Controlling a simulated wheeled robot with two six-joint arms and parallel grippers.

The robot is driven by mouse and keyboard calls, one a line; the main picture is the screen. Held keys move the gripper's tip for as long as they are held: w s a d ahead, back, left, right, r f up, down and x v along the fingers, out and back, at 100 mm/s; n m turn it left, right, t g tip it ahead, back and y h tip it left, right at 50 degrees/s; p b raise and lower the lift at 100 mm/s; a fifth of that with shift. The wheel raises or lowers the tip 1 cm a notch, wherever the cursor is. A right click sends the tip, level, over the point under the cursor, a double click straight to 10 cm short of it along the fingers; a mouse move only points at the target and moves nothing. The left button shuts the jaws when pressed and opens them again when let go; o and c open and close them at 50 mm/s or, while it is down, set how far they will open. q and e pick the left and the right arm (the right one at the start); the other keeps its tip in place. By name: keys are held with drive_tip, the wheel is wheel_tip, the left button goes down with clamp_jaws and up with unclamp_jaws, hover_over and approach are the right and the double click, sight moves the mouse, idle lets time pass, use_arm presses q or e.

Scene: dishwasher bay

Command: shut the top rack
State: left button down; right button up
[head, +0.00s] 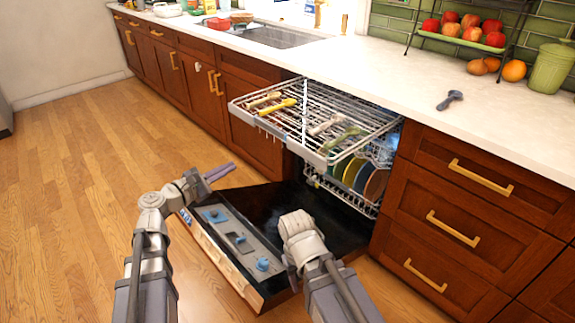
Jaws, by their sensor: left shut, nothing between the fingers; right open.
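The top rack (318,160) of the dishwasher is pulled well out over the open door. Its front rim runs from the left corner toward the lower middle. Wooden-handled and coloured utensils lie on it, among them a yellow one (277,107) and a green one (342,139). My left gripper (231,169) is shut and empty, in front of and below the rack's front rim, apart from it.
The open dishwasher door (222,249) lies low under the rack. Colourful plates (354,172) stand in the lower rack, inside the bay. Drawers (470,190) flank it on the right. The wooden floor (75,180) at left is clear.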

use_arm(q)
drive_tip(key=d+f+n+g+h+b, duration=0.1)
drive_tip(key=d+n+h+b, duration=0.1)
drive_tip(key=d+n, duration=0.3)
approach(295, 149)
drive_tip(key=x, duration=0.7)
use_arm(e)
wheel_tip(295, 149, down, 3)
